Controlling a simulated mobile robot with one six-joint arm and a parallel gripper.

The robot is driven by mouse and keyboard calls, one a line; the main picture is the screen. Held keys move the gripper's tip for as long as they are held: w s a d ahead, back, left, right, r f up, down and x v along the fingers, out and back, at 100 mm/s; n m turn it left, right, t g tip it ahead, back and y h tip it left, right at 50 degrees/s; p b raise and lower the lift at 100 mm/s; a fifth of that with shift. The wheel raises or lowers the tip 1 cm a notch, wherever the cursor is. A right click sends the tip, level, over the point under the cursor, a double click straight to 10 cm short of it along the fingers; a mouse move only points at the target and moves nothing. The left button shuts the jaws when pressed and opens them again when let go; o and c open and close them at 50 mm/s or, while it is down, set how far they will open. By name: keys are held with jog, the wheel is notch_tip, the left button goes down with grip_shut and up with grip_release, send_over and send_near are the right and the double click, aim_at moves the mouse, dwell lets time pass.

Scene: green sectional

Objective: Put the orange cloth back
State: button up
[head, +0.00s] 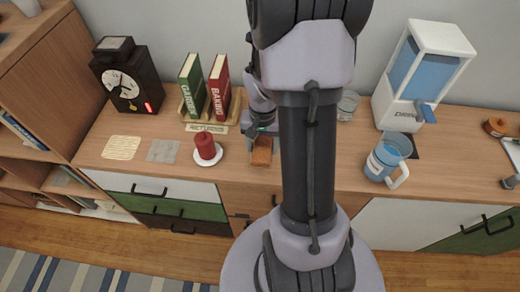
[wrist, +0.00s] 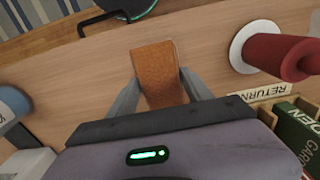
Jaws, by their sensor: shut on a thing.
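The orange cloth (head: 262,152) is a small folded brown-orange piece at the front part of the wooden sideboard top, right of the red candle. My gripper (head: 262,131) reaches down to it from behind. In the wrist view the cloth (wrist: 158,66) lies between the two grey fingers of my gripper (wrist: 161,82), which are shut on it. Its near end is hidden by the gripper body. I cannot tell whether the cloth touches the sideboard top.
A red candle (head: 205,146) on a white saucer stands left of the gripper. Behind it is a book rack with a label (head: 207,128). Yellow (head: 122,148) and grey (head: 163,151) flat squares lie further left. A blue pitcher (head: 386,158) and a dispenser (head: 425,72) stand right.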

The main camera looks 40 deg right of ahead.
aim_at(262, 147)
notch_tip(262, 147, down, 4)
jog(key=shift+w+r+b, duration=0.15)
jog(key=shift+r+b, duration=0.1)
jog(key=shift+b, duration=0.75)
jog(key=shift+f, duration=0.2)
jog(key=o, duration=1.3)
